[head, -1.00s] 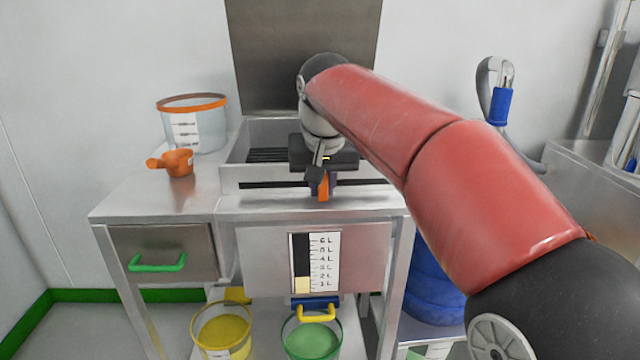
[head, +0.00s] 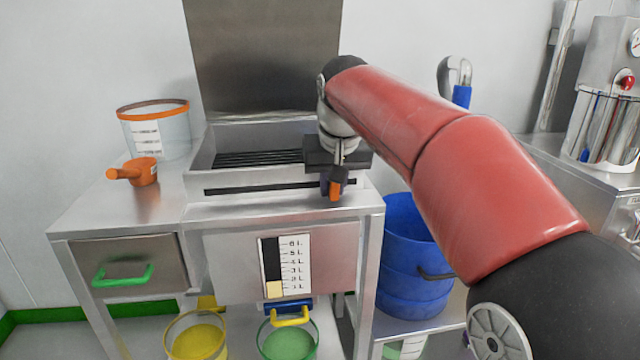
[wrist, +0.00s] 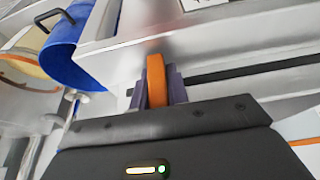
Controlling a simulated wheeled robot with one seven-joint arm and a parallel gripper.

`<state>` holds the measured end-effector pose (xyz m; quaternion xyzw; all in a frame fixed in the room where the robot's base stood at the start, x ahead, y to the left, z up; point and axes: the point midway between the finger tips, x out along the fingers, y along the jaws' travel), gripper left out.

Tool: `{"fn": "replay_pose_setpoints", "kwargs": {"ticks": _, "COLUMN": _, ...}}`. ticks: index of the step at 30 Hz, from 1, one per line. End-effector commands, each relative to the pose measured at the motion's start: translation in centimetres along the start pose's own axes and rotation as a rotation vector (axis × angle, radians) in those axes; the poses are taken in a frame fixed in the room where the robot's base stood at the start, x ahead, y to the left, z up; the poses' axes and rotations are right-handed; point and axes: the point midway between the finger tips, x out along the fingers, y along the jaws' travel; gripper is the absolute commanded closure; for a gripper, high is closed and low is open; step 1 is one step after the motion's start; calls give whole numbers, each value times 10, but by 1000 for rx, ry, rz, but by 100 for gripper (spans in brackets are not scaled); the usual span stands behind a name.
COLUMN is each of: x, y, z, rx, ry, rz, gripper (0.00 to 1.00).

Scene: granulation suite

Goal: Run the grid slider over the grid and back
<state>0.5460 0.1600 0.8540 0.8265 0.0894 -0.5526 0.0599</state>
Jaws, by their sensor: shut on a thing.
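The grid slider shows as an orange handle (head: 335,190) at the front of the steel trough (head: 205,191). In the wrist view the orange handle (wrist: 156,80) stands between the two purple-grey fingers of my gripper (wrist: 158,88). My gripper (head: 333,182) is shut on this handle, near the right end of the dark slot (head: 250,188) in the trough's front wall. The dark barred grid (head: 255,159) lies inside the trough, its right part hidden behind my gripper and arm. The rest of the slider is hidden.
An orange scoop (head: 140,171) and a clear orange-rimmed bucket (head: 157,130) stand on the left of the bench. A blue drum (head: 405,260) stands at the lower right. Below are yellow (head: 197,338) and green (head: 289,342) tubs.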

Motion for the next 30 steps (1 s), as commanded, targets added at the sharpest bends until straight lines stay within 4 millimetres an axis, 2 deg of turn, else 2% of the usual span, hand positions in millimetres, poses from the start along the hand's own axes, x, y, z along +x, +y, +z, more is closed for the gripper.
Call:
{"fn": "replay_pose_setpoints", "kwargs": {"ticks": 13, "x": -2, "y": 36, "z": -1, "rx": 2, "ry": 4, "rz": 1, "gripper": 100}}
{"fn": "replay_pose_setpoints", "kwargs": {"ticks": 24, "x": -2, "y": 42, "z": -1, "rx": 1, "ry": 5, "rz": 1, "gripper": 100}}
{"fn": "replay_pose_setpoints", "kwargs": {"ticks": 25, "x": -2, "y": 42, "z": -1, "rx": 1, "ry": 5, "rz": 1, "gripper": 80}}
{"fn": "replay_pose_setpoints", "kwargs": {"ticks": 30, "x": -1, "y": 41, "z": 0, "rx": 1, "ry": 3, "rz": 1, "gripper": 58}}
